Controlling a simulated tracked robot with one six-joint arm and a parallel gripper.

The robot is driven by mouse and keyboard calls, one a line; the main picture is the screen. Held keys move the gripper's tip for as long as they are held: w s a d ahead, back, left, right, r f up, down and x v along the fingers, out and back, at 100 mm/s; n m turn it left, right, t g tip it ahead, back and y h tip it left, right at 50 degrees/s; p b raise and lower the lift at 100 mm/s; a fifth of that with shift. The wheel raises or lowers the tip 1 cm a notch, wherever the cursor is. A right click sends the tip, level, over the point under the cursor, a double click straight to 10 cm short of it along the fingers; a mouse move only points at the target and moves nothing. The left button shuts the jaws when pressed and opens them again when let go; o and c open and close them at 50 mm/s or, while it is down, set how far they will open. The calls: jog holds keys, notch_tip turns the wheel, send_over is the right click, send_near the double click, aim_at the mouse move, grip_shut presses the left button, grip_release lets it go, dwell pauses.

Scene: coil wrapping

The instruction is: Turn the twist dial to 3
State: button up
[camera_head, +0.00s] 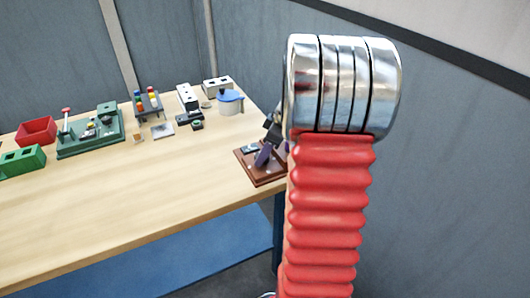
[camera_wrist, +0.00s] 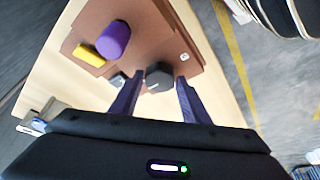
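In the wrist view a dark, many-sided knob (camera_wrist: 158,78), which looks like the twist dial, stands on a brown board (camera_wrist: 190,30). Its setting is not readable. My gripper (camera_wrist: 160,82) is open, with its two purple fingers apart. The knob shows between the fingertips with a gap on each side in the picture; I cannot tell how far it is below them. In the head view the brown board (camera_head: 250,168) lies at the table's right end, with my gripper (camera_head: 265,154) over it, partly hidden by my red arm.
A purple cylinder (camera_wrist: 113,40) and a yellow block (camera_wrist: 90,54) are on the board near the left finger.

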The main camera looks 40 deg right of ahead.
jog(key=c, duration=0.6)
jog(key=shift+d, duration=0.3)
jog(key=shift+c, duration=0.3)
jog(key=shift+a, duration=0.25)
jog(key=shift+a+m, duration=0.15)
jog(key=shift+m, duration=0.15)
